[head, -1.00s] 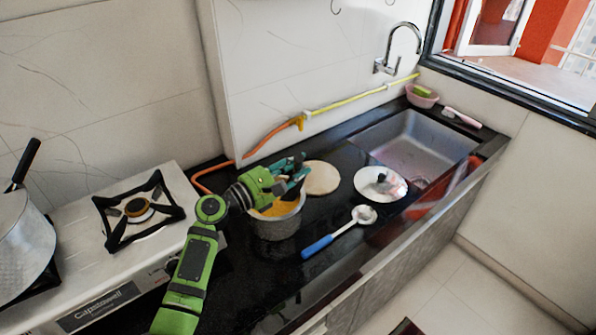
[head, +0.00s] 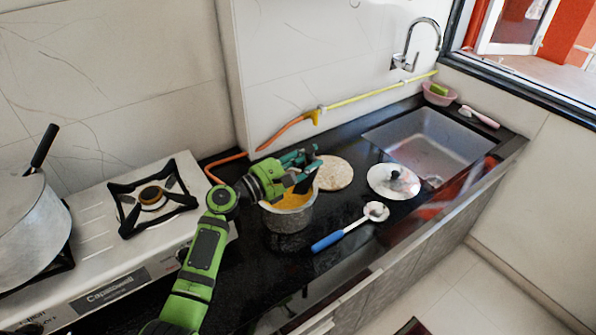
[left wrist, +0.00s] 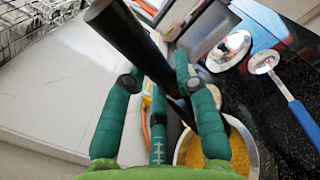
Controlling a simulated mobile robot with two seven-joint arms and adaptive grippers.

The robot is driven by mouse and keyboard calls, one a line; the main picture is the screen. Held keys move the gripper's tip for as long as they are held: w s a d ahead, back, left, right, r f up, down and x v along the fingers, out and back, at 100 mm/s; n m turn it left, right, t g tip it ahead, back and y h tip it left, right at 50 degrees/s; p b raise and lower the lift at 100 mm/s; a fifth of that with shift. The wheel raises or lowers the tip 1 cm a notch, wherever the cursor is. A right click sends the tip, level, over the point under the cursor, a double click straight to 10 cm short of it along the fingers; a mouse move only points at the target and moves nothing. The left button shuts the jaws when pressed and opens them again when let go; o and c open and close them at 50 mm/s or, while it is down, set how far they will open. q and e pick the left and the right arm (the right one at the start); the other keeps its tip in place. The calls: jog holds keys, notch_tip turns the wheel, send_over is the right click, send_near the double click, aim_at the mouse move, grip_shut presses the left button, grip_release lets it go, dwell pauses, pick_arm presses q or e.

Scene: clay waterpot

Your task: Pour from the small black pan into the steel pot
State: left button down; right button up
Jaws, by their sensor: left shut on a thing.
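The small pan (head: 288,217) stands upright on the black counter, dark grey outside, with yellow contents (left wrist: 239,152). Its black handle (left wrist: 135,42) rises between the fingers in the left wrist view. My left gripper (head: 299,165), green with teal fingers, is over the pan's far rim and shut on the handle; it also shows in the left wrist view (left wrist: 160,85). The join of handle and pan is mostly hidden by the fingers. The steel pot (head: 30,228), large and silvery with a black handle, stands at the far left on the stove, cut by the picture's edge. My right gripper is not in view.
An empty burner (head: 152,196) lies between pot and pan. A round board (head: 334,174), a silvery lid (head: 393,181) and a blue-handled ladle (head: 345,231) lie right of the pan. The sink (head: 430,145) is beyond. An orange and yellow hose (head: 367,96) runs along the wall.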

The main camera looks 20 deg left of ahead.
pick_arm(q)
jog(key=shift+a+r, duration=0.1)
jog(key=shift+a, duration=0.15)
jog(key=shift+a+r+n+t+b, duration=0.25)
jog(key=shift+a+n+t+b, duration=0.05)
jog(key=shift+a+n+b, duration=0.4)
jog(key=shift+a, duration=0.25)
jog(key=shift+a+r+n+t+h+b, duration=0.1)
jog(key=shift+a+n+t+h+b, duration=0.35)
jog(key=shift+a+b, duration=0.35)
jog(key=shift+a+n+y, duration=0.15)
jog(key=shift+n+y, duration=0.1)
dwell(0.6)
